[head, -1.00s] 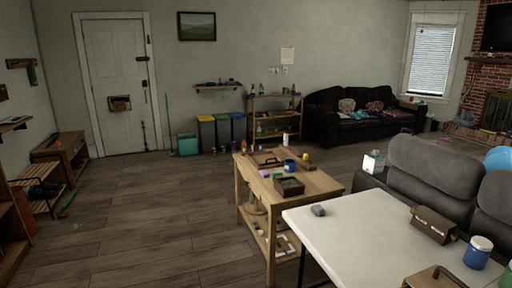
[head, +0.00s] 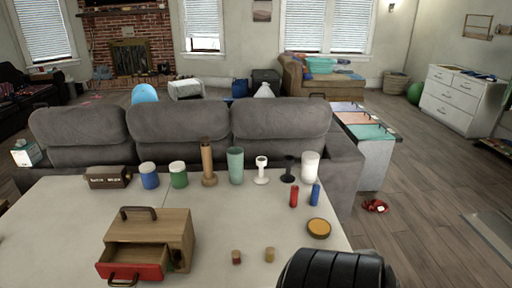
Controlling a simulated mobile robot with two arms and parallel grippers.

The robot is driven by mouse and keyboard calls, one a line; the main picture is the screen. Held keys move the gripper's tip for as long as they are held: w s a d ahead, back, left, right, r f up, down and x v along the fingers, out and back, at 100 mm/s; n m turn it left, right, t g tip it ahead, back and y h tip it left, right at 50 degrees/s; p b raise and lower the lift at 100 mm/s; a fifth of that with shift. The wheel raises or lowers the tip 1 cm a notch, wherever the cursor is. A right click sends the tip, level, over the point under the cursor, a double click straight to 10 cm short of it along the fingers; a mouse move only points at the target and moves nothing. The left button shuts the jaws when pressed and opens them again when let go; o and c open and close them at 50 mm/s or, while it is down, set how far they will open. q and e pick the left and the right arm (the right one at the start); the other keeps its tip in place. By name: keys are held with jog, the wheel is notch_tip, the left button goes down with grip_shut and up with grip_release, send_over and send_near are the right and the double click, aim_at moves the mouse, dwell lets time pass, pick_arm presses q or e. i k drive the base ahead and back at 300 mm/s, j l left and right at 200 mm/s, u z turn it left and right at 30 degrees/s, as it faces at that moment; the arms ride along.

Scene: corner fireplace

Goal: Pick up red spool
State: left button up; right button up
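A small red cylinder (head: 294,197) stands on the white table (head: 215,225), right of its middle. It may be the red spool, but it is too small to tell. A similar blue cylinder (head: 315,194) stands just right of it, with a narrow gap. A red item (head: 375,206) also lies on the floor right of the table; its shape is unclear. Neither gripper shows. A black ribbed part at the bottom edge looks like part of my own arm.
A wooden box (head: 178,228) with a red drawer pulled open stands at front left. Cups and jars, including a green cup (head: 236,165) and a white cup (head: 310,166), line the table's back. A grey sofa (head: 180,125) stands behind. The floor to the right is mostly open.

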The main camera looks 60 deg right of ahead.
aim_at(236, 254)
jog(key=z, duration=1.8)
